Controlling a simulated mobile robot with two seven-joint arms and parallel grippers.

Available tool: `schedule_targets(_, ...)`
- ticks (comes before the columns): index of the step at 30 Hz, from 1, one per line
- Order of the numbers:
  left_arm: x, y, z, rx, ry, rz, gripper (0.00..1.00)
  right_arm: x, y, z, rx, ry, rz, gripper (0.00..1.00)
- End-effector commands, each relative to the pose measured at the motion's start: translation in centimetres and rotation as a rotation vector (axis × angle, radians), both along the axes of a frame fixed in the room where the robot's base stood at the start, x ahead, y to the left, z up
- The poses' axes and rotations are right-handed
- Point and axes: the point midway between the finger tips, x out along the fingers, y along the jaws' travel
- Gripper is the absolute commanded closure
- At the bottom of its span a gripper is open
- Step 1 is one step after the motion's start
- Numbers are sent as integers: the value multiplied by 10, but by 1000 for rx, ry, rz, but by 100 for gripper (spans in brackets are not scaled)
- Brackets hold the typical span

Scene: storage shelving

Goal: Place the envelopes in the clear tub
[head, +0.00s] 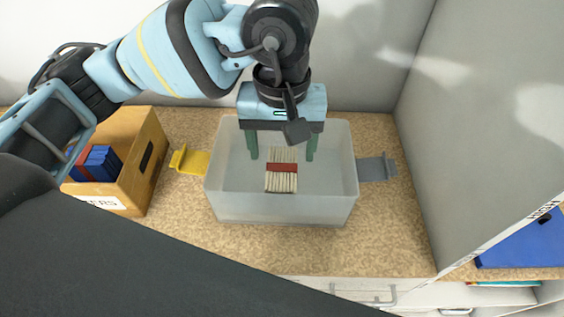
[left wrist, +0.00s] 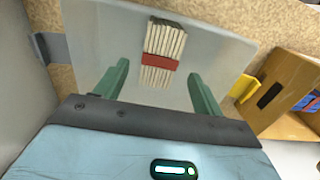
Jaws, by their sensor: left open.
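The envelopes are a cream bundle (head: 282,184) with a red band across the middle. They lie inside the clear tub (head: 285,209), near its centre. The bundle also shows in the left wrist view (left wrist: 165,42), inside the tub (left wrist: 100,38). My left gripper (head: 282,153) reaches down over the back of the tub with its green fingers spread. In the left wrist view my left gripper (left wrist: 158,72) has one finger on either side of the bundle, with a gap to each. The bundle's far end is partly hidden in the head view. My right gripper is not in view.
A tan box (head: 146,165) with blue and red items stands at left. A tall grey panel (head: 480,120) bounds the right. The speckled counter (head: 385,230) is clear in front.

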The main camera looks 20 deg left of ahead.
Motion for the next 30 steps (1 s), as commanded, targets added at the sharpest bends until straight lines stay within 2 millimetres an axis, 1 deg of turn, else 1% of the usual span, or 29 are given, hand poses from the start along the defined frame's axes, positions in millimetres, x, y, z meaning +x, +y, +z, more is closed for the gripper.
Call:
schedule_targets(1, 0, 0, 9, -1, -1, -1, 31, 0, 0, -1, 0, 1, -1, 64)
schedule_targets(3, 0, 0, 21, -1, -1, -1, 31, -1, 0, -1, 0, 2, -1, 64)
schedule_targets(6, 0, 0, 32, 0, 0, -1, 31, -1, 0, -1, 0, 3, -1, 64)
schedule_targets(9, 0, 0, 39, 0, 0, -1, 31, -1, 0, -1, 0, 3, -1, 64)
schedule_targets(14, 0, 0, 42, 0, 2, -1, 31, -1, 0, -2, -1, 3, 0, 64)
schedule_targets(30, 0, 0, 42, 0, 2, -1, 31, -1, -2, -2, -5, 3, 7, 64)
